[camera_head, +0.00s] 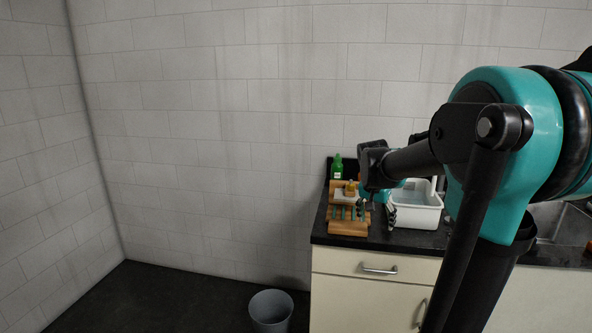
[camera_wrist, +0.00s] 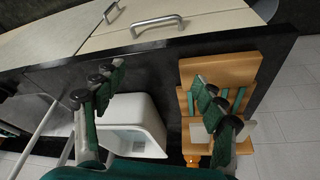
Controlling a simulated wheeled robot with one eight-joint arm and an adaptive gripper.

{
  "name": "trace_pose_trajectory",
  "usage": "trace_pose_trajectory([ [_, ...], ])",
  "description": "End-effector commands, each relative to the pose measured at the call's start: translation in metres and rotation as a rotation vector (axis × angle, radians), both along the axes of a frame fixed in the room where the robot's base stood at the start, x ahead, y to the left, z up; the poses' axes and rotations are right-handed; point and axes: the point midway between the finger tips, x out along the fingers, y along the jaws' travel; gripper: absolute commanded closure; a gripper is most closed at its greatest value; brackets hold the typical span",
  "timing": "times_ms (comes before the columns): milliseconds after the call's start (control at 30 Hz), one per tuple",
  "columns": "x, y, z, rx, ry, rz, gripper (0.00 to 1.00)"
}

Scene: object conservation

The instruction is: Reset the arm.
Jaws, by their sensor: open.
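My gripper (camera_head: 377,208) hangs over the left end of the dark counter (camera_head: 345,238), in front of the white basin and beside a wooden rack. In the wrist view my gripper (camera_wrist: 158,96) has its two green-padded fingers spread wide, with nothing between them. One finger overlaps the wooden rack (camera_wrist: 248,68) in that view and the other overlaps the area beside the white basin (camera_wrist: 148,112). I cannot tell whether a finger touches the rack. My arm reaches in from the right of the head view.
The wooden rack (camera_head: 340,229) holds a pale block with a small yellowish item on it. A green bottle (camera_head: 338,167) stands behind it. The white basin (camera_head: 417,217) is to the right, then a metal sink (camera_head: 562,226). A grey bin (camera_head: 270,311) stands on the floor, left of the cabinet.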

Motion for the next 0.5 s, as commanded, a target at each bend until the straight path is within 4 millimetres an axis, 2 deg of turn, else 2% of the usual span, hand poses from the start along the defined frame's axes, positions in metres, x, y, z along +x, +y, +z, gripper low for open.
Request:
trace_pose_trajectory([
  [167, -0.074, 0.022, -0.058, 0.011, 0.003, 0.215, 0.29],
  [300, -0.143, 0.041, -0.109, 0.013, -0.007, 0.414, 0.29],
  [400, -0.18, 0.051, -0.135, 0.009, -0.018, 0.519, 0.29],
  [500, -0.204, 0.057, -0.152, 0.006, -0.025, 0.589, 0.29],
])
